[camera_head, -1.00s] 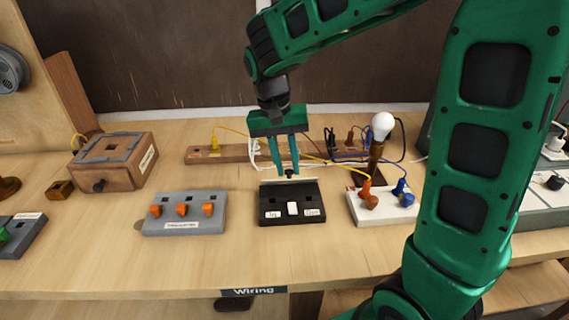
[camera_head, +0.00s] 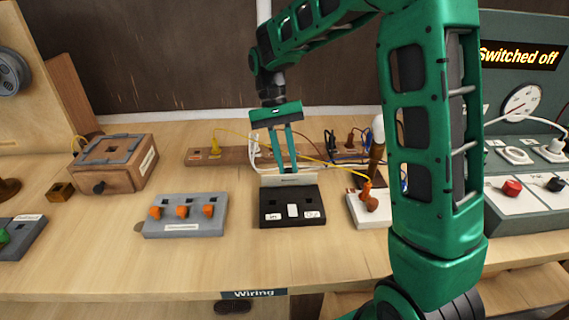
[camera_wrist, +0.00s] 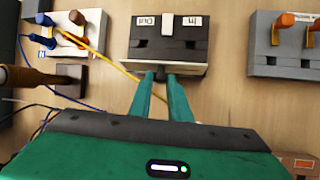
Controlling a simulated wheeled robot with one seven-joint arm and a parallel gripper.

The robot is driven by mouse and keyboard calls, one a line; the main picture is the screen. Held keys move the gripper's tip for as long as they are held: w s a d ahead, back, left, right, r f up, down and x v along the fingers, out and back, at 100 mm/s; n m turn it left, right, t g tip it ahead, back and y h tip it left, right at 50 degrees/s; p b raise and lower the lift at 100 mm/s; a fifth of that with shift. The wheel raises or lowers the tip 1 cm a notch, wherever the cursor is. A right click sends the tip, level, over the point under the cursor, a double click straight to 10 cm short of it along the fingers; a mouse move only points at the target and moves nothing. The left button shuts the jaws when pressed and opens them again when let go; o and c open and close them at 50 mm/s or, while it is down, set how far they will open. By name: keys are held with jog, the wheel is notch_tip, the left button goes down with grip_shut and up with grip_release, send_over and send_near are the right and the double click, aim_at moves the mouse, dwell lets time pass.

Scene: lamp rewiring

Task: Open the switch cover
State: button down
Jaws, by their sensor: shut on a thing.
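The switch box (camera_head: 292,213) is a black block with a white rocker and white labels on its front face, near the middle of the bench. It also shows in the wrist view (camera_wrist: 167,42). Its pale-edged switch cover (camera_head: 288,180) stands raised along the box's back edge, with small print on its face. My gripper (camera_head: 284,168) comes down from above and behind, its green fingers shut on the top of the cover.
A grey block with orange knobs (camera_head: 184,216) stands left of the box. A white base with plugs (camera_head: 370,209) stands close on the right, below a bulb post (camera_head: 377,150). A yellow cable (camera_head: 312,156) passes behind the fingers. Bare bench lies in front.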

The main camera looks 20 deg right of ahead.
jog(key=shift+w+d+f+g+y, duration=0.1)
jog(key=shift+w+f+g+y, duration=0.1)
jog(key=shift+w+g, duration=0.35)
jog(key=shift+w+d+f+g+y, duration=0.15)
jog(key=shift+w+g+y, duration=0.1)
jog(key=shift+g, duration=0.5)
jog(key=c, duration=1.6)
grip_release()
jog(key=shift+c, duration=0.2)
jog(key=v, duration=0.7)
jog(key=shift+w, duration=0.3)
